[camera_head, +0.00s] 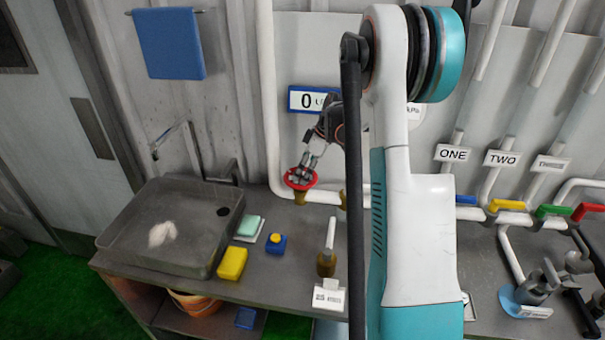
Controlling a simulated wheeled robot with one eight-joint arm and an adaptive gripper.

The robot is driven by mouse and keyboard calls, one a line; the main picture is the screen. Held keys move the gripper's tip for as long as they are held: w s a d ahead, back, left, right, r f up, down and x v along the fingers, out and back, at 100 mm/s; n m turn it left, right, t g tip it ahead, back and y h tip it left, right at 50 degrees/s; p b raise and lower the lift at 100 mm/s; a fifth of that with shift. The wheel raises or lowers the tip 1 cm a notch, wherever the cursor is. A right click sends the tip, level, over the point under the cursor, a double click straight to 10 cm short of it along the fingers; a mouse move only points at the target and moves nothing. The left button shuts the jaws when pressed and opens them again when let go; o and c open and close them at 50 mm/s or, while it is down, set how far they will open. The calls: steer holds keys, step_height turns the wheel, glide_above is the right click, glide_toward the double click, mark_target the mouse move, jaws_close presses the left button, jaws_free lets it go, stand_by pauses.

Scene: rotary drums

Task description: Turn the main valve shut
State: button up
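A red round handwheel (289,184), which looks like the main valve, sits on a brass fitting on the white pipe at the back of the counter. My gripper (302,173) points down at the wheel from above, its fingertips at or inside the red rim. The fingers cover part of the wheel's middle. At this size I cannot tell whether they grip the wheel or only stand over it. My arm hides part of the wall and the pipe to the right.
A grey sink (120,232) with a faucet is at the left. A yellow sponge (232,263), a blue block (276,243) and a brass-based upright pipe (327,262) stand in front of the wheel. Coloured lever valves (507,205) line the pipes at right.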

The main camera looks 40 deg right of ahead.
steer(key=shift+x, duration=1.05)
steer(key=shift+c, duration=0.2)
steer(key=c, duration=0.7)
steer(key=shift+m, duration=0.4)
steer(key=shift+o, duration=0.2)
steer(key=m+h+b, duration=0.1)
steer(key=m, duration=0.1)
steer(key=m+t+h+b, duration=0.1)
steer(key=m, duration=0.1)
steer(key=shift+a+m, duration=0.2)
steer(key=shift+m, duration=0.1)
steer(key=m+h+b, duration=0.1)
steer(key=m+h, duration=0.1)
steer(key=m, duration=0.3)
steer(key=shift+a+b, duration=0.1)
steer(key=shift+b, duration=0.2)
steer(key=shift+m, duration=0.4)
